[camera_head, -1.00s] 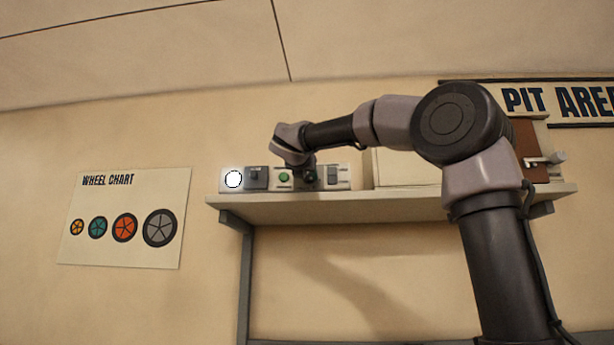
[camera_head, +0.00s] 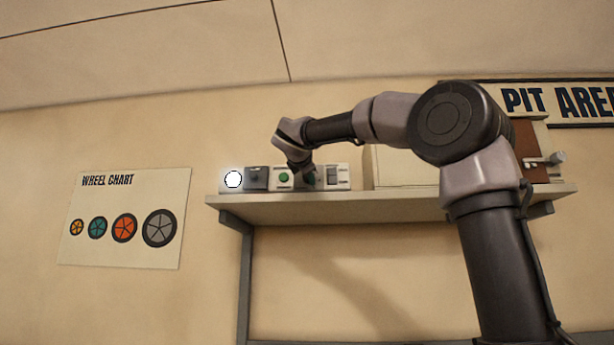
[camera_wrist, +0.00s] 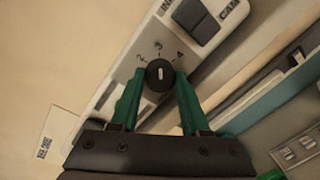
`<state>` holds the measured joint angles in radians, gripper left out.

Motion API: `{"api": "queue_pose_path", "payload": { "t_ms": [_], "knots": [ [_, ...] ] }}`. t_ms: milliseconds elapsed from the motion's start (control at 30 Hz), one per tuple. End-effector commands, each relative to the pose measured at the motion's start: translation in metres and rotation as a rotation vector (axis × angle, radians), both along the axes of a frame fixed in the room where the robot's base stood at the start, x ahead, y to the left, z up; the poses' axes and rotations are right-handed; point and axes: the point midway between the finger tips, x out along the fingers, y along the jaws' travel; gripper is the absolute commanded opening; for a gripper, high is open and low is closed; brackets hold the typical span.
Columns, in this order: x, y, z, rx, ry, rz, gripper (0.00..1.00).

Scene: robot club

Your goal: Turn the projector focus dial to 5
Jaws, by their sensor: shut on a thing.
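The focus dial (camera_wrist: 160,76) is a round black knob with a short white mark, on a pale panel in the wrist view. The numbers 2, 3 and 4 show around its far side, and the mark points roughly at 3. Other numbers are hidden. My gripper (camera_head: 307,172) reaches down to the projector panel (camera_head: 341,177) on the shelf in the head view and covers the dial there. In the wrist view its green fingers stand on either side of the dial, shut on it.
The shelf (camera_head: 400,204) runs beneath. A pale box (camera_head: 395,168) stands to the right. A wheel chart (camera_head: 125,218) hangs at left.

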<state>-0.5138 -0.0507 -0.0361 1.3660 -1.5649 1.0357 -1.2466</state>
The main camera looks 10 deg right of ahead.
Motion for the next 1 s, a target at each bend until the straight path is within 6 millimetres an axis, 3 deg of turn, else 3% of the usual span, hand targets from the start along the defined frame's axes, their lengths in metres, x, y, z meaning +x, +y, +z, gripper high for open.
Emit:
{"api": "queue_pose_path", "payload": {
  "t_ms": [1000],
  "knots": [
    [-0.0006,-0.0027,-0.0016,0.919,-0.296,-0.002,0.0]
  ]
}}
